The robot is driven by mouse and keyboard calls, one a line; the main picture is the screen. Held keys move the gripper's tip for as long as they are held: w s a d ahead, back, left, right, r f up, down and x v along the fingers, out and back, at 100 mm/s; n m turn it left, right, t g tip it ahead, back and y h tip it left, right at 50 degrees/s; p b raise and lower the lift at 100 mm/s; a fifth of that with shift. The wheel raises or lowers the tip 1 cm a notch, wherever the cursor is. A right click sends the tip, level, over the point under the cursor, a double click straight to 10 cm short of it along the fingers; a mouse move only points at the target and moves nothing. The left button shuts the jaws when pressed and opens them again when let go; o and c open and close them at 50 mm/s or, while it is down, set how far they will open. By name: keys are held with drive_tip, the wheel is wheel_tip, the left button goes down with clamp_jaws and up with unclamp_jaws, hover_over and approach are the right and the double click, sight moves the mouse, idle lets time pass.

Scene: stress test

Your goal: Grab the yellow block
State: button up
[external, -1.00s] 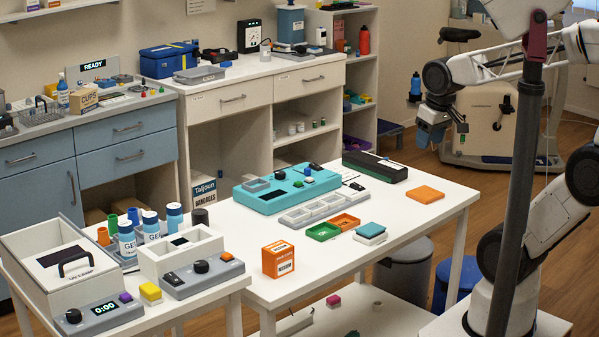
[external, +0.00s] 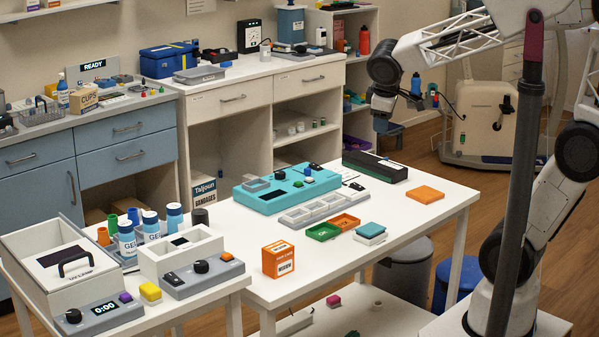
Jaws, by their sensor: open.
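The yellow block (external: 150,292) is small and sits on the white table at the lower left, between the grey timer box (external: 98,315) and the grey device with a black knob (external: 203,276). A purple block (external: 125,297) is on the timer box just left of it. My gripper (external: 382,124) hangs in the air at the upper right, above the far right part of the table. It is far from the yellow block and holds nothing that I can see. Its fingers are small and dark in this view.
An orange and white carton (external: 278,260) stands on the table right of the yellow block. A turquoise case (external: 287,188), grey trays (external: 318,209) and a black box (external: 374,167) lie farther back. Bottles (external: 151,226) and a white box with a handle (external: 62,262) crowd the left end.

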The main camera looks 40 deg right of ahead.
drive_tip(key=w+a+r+n+t+h, duration=0.15)
drive_tip(key=w+a+n, duration=0.45)
drive_tip(key=w+a, duration=0.6)
drive_tip(key=n+t+y, duration=0.2)
drive_tip(key=n+t, duration=0.5)
drive_tip(key=n, duration=1.3)
hover_over(151, 294)
drive_tip(key=w+d, duration=0.1)
drive_tip(key=d, duration=1.1)
wheel_tip(151, 294, down, 20)
drive_tip(key=shift+a+r, duration=0.1)
drive_tip(key=shift+a, duration=0.05)
drive_tip(key=s+a+f+n+t+y, duration=0.2)
drive_tip(key=s+a+f+n, duration=0.1)
drive_tip(key=s+a, duration=0.4)
drive_tip(key=a+n, duration=0.1)
drive_tip(key=a, duration=0.2)
drive_tip(key=shift+a+f, duration=0.3)
drive_tip(key=shift+f, duration=0.05)
drive_tip(key=shift+x, duration=1.2)
drive_tip(key=shift+w, duration=0.1)
